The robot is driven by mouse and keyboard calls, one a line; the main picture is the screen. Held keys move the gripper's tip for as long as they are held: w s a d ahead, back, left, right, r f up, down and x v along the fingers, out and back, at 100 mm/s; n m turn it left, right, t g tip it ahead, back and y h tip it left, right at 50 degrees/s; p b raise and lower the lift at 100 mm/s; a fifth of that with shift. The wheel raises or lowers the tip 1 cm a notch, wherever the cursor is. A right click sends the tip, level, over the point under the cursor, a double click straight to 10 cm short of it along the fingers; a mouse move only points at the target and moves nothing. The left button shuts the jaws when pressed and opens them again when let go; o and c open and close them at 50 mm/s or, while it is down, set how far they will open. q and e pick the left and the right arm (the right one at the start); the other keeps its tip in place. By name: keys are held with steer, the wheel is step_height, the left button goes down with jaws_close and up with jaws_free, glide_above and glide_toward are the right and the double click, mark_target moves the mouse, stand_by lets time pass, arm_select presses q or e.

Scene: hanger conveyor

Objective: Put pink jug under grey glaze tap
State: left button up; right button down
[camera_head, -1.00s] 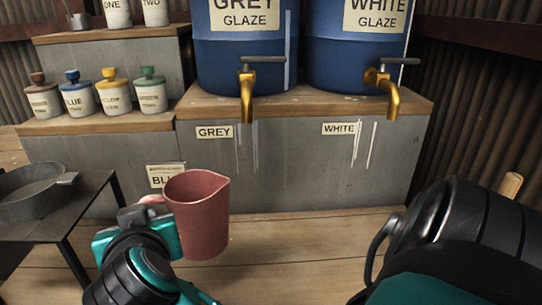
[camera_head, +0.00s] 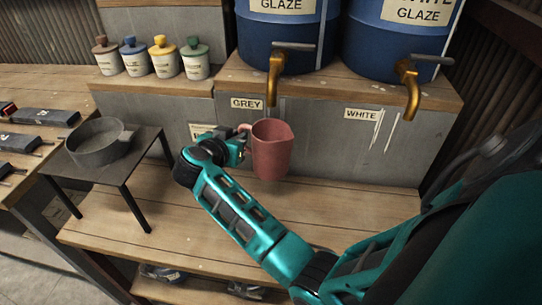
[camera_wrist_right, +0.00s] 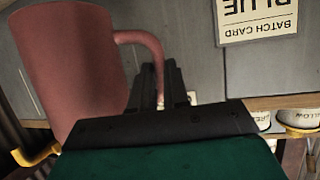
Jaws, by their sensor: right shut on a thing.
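The pink jug (camera_head: 271,150) is upright, held in the air in front of the grey block. My right gripper (camera_head: 241,143) is shut on its handle, on the jug's left side. In the right wrist view the jug (camera_wrist_right: 70,65) fills the upper left and the gripper (camera_wrist_right: 158,88) closes around the lower handle. The brass grey glaze tap (camera_head: 275,78) hangs from the blue barrel marked GREY. In the head view its spout end is just above the jug's mouth; I cannot tell their exact depth offset. My left gripper is not in view.
The white glaze tap (camera_head: 408,90) hangs to the right. Several lidded pots (camera_head: 152,60) stand on the left ledge. A grey pan (camera_head: 98,142) sits on a black table (camera_head: 118,172) at left. The wooden bench (camera_head: 150,235) below is mostly clear.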

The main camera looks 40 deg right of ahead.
steer(key=f+b, duration=0.1)
steer(key=f, duration=0.2)
steer(key=f+b, duration=0.1)
steer(key=f, duration=0.3)
steer(key=f+b, duration=0.1)
steer(key=f, duration=0.2)
steer(key=shift+d+f, duration=0.2)
steer(key=shift+d, duration=0.05)
steer(key=shift+r, duration=0.1)
steer(key=c, duration=1.1)
jaws_free()
steer(key=shift+f, duration=0.2)
